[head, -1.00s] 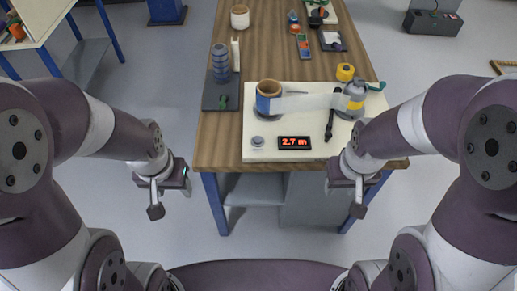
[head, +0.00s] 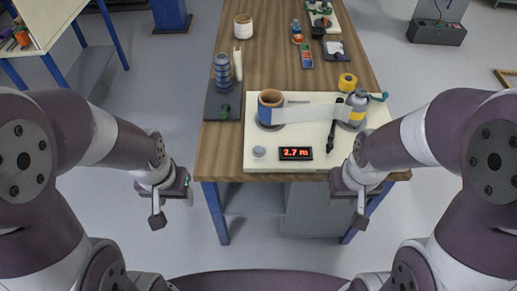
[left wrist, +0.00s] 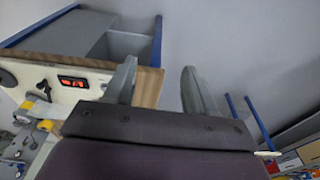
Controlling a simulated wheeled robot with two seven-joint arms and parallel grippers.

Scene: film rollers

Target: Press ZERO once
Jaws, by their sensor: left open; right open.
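A round grey button (head: 259,152) sits at the front left of a cream board on the wooden table; I cannot read a label on it. Right of it is a black display (head: 295,153) with red characters, which look like 2.7 m; it also shows in the left wrist view (left wrist: 73,82). My left gripper (head: 158,217) is open and empty, left of the table's front edge and apart from the button. Its two fingers show spread in the left wrist view (left wrist: 160,88). My right gripper (head: 361,218) is open and empty, in front of the table's right side.
A black lever (head: 332,136) stands right of the display. A dark stand with stacked rings (head: 222,73) is at the left.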

